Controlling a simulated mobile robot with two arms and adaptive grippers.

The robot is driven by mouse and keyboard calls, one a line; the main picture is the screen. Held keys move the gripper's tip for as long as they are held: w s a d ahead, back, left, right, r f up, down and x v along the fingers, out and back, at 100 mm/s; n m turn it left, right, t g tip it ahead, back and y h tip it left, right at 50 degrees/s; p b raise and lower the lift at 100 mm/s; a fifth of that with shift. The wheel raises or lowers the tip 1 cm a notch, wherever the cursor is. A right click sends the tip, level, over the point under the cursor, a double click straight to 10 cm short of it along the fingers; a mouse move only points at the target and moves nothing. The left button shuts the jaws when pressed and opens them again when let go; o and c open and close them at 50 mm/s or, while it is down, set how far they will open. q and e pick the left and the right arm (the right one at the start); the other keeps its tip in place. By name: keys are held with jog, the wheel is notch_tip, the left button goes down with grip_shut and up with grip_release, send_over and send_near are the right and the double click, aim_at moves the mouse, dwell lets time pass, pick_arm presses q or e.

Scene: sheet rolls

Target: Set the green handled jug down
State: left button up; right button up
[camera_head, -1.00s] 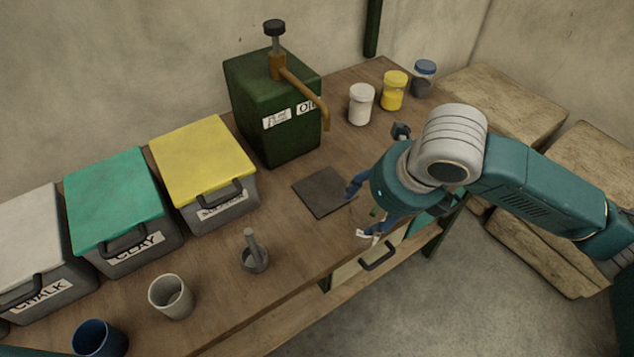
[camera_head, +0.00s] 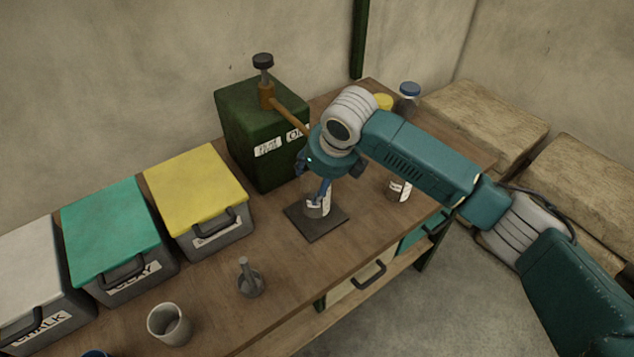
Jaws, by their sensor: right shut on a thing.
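My right gripper (camera_head: 322,190) points down over the dark square mat (camera_head: 325,231) on the workbench, in front of the green oil can. It is shut on the green handled jug (camera_head: 313,211), a clear, greyish vessel with a white label. The jug looks upright over the back part of the mat; I cannot tell whether its base touches it. The jug's top and handle are hidden by the fingers and wrist. My left gripper is not in view.
Another labelled vessel (camera_head: 399,189) stands right of the mat. A mortar (camera_head: 250,285) and a grey cup (camera_head: 169,325) stand front left. Lidded bins (camera_head: 196,190) line the left.

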jog(key=shift+s+f, duration=0.1)
jog(key=shift+f, duration=0.9)
jog(key=o, duration=1.6)
jog(key=shift+f, duration=0.15)
jog(key=shift+d+r, duration=0.1)
jog(key=shift+r, duration=0.45)
jog(key=b+v, duration=0.1)
jog(key=v, duration=1)
jog(key=shift+s+r, duration=0.1)
